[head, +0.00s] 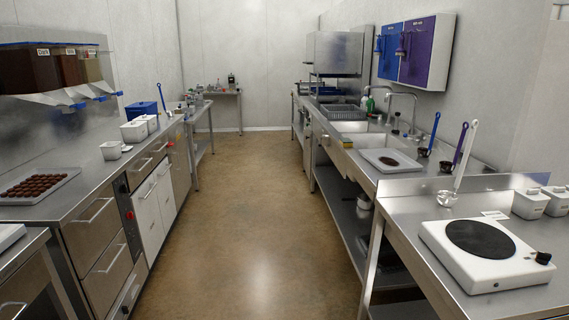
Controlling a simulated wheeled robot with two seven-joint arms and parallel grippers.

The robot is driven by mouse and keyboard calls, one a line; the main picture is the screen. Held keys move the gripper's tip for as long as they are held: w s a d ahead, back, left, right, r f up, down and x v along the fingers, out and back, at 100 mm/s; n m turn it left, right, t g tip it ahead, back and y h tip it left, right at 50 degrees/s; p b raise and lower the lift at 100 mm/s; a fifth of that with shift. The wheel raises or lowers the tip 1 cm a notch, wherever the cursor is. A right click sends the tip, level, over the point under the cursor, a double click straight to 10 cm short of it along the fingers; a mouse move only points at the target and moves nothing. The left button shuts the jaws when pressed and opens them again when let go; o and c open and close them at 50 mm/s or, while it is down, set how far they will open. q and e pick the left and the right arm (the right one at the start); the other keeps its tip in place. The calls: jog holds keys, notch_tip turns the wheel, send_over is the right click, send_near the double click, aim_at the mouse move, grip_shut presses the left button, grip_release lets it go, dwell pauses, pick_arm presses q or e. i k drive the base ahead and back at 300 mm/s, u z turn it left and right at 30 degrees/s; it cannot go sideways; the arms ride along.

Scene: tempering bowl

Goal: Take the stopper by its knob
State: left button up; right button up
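I cannot make out for certain which thing is the stopper. A small dark item (395,122) stands by the taps behind the sink (366,143) on the right, too small to tell its shape. Neither of my grippers is in view, and no arm of mine shows.
A steel bench with a white hot plate (487,254) is close on the right. The left counter holds a tray of chocolates (36,186) and white tubs (133,132). The floor (235,220) between the counters is clear.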

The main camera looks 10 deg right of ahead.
aim_at(397, 115)
jog(key=u, duration=0.1)
jog(key=i, duration=4.4)
jog(key=z, duration=1.1)
jog(key=i, duration=2.3)
jog(key=z, duration=0.8)
